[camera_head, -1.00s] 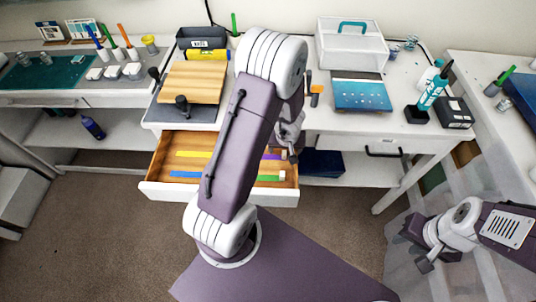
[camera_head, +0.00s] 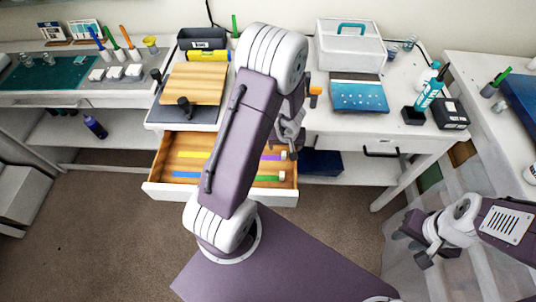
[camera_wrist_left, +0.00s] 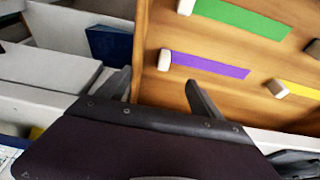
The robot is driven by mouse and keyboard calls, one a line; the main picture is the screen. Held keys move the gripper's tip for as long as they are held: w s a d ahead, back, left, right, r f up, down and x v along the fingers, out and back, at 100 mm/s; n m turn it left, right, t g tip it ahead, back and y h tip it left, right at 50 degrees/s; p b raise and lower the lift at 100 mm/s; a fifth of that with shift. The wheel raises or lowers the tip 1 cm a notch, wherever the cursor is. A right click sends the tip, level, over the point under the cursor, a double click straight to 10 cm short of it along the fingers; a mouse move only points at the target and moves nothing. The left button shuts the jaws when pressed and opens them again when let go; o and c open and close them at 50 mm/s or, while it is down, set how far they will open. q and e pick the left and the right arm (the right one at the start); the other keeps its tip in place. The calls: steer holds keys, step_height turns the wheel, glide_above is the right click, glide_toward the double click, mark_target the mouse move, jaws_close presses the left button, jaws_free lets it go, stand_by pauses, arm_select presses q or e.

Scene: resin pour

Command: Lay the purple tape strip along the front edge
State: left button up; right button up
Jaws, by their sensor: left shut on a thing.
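The purple tape strip (camera_head: 272,157) lies in the open drawer (camera_head: 220,190), toward its right side, with a pale block at one end. It shows more clearly in the left wrist view (camera_wrist_left: 212,66). My left gripper (camera_head: 291,138) is over the drawer's right side. In the left wrist view its fingers (camera_wrist_left: 163,92) stand apart on either side of the drawer's side wall, with the purple strip beyond them. No tape is seen between them. My right gripper (camera_head: 412,249) is at the lower right, apart from the table, its fingers spread and empty.
Green (camera_head: 267,178), yellow (camera_head: 192,154) and blue (camera_head: 184,174) strips lie in the same drawer.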

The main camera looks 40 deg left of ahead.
arm_select(q)
steer(key=shift+s+a+r, duration=0.1)
steer(key=shift+a+r, duration=0.2)
arm_select(e)
steer(key=shift+r, duration=0.35)
arm_select(q)
steer(key=o, duration=1)
steer(key=shift+o, duration=1.2)
steer(key=shift+s+a, duration=0.1)
steer(key=shift+s, duration=0.1)
steer(key=shift+s+a, duration=0.1)
steer(key=shift+a, duration=0.05)
steer(key=shift+r+p, duration=0.45)
steer(key=shift+p, duration=0.1)
steer(key=p+v, duration=0.6)
steer(key=v, duration=0.2)
arm_select(e)
step_height(320, 180, up, 7)
steer(key=shift+s+a, duration=0.2)
arm_select(q)
steer(key=shift+s+r, duration=0.1)
arm_select(e)
steer(key=shift+f, duration=0.1)
